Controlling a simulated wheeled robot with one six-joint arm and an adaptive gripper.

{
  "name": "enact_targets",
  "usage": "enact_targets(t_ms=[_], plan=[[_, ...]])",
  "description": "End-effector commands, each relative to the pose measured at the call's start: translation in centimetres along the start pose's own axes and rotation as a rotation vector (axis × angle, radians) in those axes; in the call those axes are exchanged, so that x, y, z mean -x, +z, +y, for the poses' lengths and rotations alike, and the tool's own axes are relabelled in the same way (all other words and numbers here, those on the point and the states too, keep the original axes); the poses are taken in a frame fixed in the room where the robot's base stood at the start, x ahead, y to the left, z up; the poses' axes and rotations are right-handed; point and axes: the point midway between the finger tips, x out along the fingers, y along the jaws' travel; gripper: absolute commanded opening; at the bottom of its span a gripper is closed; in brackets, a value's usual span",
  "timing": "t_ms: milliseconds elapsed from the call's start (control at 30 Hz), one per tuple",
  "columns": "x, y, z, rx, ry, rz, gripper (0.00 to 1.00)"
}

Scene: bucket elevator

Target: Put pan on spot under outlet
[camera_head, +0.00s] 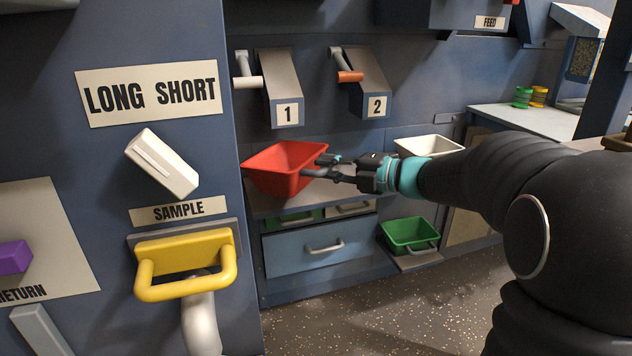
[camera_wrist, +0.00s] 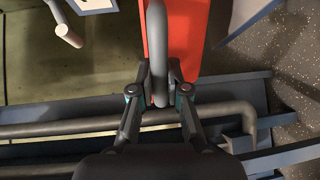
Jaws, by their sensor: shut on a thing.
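A red pan (camera_head: 284,168) is held above the shelf, below the outlet chute labelled 1 (camera_head: 278,88). My gripper (camera_head: 328,168) is shut on the pan's handle, at the pan's right side. In the wrist view the grey handle (camera_wrist: 158,60) lies between the fingertips (camera_wrist: 160,92), and the red pan (camera_wrist: 180,40) extends beyond it. The pan looks slightly tilted. I cannot tell whether its underside touches the shelf. The spot under it is hidden. A second outlet chute labelled 2 (camera_head: 366,82) is to the right.
A white pan (camera_head: 428,146) stands right of my gripper, partly behind my arm. A green pan (camera_head: 409,234) sits low on a small ledge. A blue drawer (camera_head: 318,247) lies below the shelf. A yellow handle (camera_head: 186,264) sticks out from the panel at left. Speckled floor is free in front.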

Motion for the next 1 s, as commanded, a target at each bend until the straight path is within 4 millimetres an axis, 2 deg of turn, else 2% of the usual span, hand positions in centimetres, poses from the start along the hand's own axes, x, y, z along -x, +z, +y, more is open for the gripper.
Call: enact_targets(t_ms=[200, 367, 433, 667, 900, 1000], plan=[[-3.4, 3.2, 0.4, 0.0, 0.001, 0.002, 0.0], [-5.2, 5.0, 0.7, 0.001, 0.002, 0.001, 0.0], [-5.3, 5.0, -0.4, -0.003, 0.0, 0.0, 0.0], [-5.4, 4.9, -1.9, -0.001, 0.001, 0.0, 0.0], [-5.8, 4.9, -5.5, -0.002, 0.0, 0.0, 0.0], [-6.1, 5.1, -6.2, 0.0, 0.001, 0.0, 0.0]])
